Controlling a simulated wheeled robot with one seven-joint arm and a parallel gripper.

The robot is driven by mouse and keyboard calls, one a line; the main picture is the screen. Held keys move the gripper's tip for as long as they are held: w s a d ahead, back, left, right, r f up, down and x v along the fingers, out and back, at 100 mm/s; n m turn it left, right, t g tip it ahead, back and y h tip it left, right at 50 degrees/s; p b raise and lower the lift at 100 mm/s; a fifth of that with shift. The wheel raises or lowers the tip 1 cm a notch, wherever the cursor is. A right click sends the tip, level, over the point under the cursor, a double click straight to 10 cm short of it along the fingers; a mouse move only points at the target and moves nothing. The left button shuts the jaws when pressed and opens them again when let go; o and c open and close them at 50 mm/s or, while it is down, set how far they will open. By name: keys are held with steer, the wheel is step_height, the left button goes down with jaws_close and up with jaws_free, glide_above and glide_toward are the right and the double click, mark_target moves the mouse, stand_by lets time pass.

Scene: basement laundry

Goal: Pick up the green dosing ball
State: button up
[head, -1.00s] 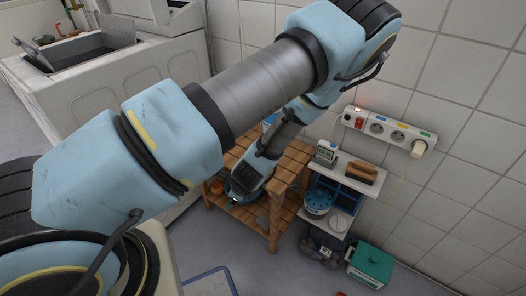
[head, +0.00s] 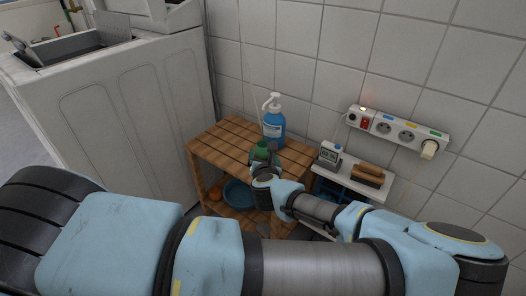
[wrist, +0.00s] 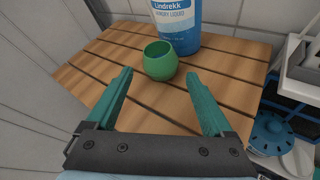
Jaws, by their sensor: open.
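The green dosing ball (wrist: 160,62) is a small round cup with an open top. It stands on the slatted wooden table (wrist: 215,93), just in front of the blue pump bottle (wrist: 176,24). In the head view the ball (head: 261,152) is partly hidden behind my gripper. My gripper (wrist: 159,85) is open and empty in the wrist view. Its two teal fingers point at the ball, which lies beyond and between the fingertips, apart from them.
The laundry liquid bottle (head: 273,121) stands close behind the ball. A white shelf (head: 349,180) with a small digital display (head: 329,154) and a brown brush (head: 369,174) is to the right. A washing machine (head: 130,110) stands left. A power strip (head: 394,130) is on the wall.

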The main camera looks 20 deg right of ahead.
mark_target(263, 152)
steer(key=x, duration=0.7)
steer(key=shift+w+f, duration=0.2)
steer(key=c, duration=1.3)
steer(key=shift+o, duration=0.2)
steer(key=shift+r, duration=0.1)
